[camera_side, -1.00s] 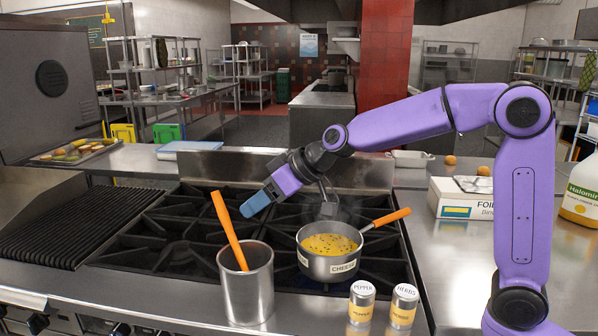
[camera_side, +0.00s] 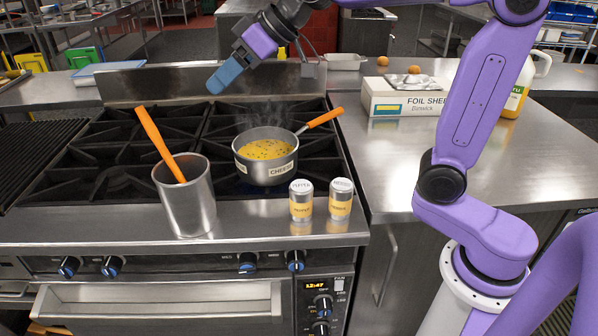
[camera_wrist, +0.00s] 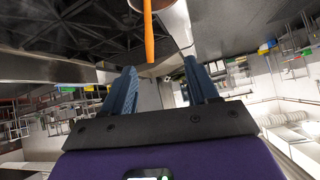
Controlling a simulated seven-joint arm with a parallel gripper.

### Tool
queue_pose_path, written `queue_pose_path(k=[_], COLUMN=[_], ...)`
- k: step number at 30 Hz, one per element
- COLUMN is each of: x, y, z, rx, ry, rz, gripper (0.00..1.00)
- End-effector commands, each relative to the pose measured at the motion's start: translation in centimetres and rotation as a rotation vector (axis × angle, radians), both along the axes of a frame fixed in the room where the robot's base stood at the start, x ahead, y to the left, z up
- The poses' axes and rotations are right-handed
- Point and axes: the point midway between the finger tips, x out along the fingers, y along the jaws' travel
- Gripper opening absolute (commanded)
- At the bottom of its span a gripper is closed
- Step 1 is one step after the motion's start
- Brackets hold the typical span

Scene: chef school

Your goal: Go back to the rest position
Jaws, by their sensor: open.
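My gripper (camera_side: 216,84) is up above the back of the stove in the side view, left of and higher than the saucepan. Its blue fingers also show in the wrist view (camera_wrist: 160,88), spread apart with nothing between them. The saucepan (camera_side: 266,170) sits on the stove grate, holds yellow food with dark specks, and steams. Its orange handle (camera_side: 325,118) points to the right. A steel canister (camera_side: 188,205) stands at the front left with an orange-handled utensil (camera_side: 158,142) leaning in it. The gripper touches none of these.
Two shakers, one (camera_side: 301,200) and another (camera_side: 340,199), stand at the stove's front edge. On the right counter are a foil box (camera_side: 402,100) and a white jug (camera_side: 520,85). A metal backsplash (camera_side: 150,85) rises behind the burners. The right counter's front is clear.

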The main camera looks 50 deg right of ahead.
Motion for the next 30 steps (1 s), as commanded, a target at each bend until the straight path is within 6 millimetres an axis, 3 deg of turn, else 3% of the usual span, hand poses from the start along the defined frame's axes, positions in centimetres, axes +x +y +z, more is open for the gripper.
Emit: queue_pose_path(k=[5, 14, 23, 30], x=[-3.1, -11.2, -19.7, -26.1], y=[0.7, 0.4, -2.3, -5.9], z=[-2.6, -8.3, -13.2, -16.5], rx=[-0.042, -0.171, -0.34, -0.499], ry=[0.078, 0.245, 0.374, 0.445], rz=[0.069, 0.219, 0.352, 0.445], gripper=[0.59, 0.59, 0.59, 0.59])
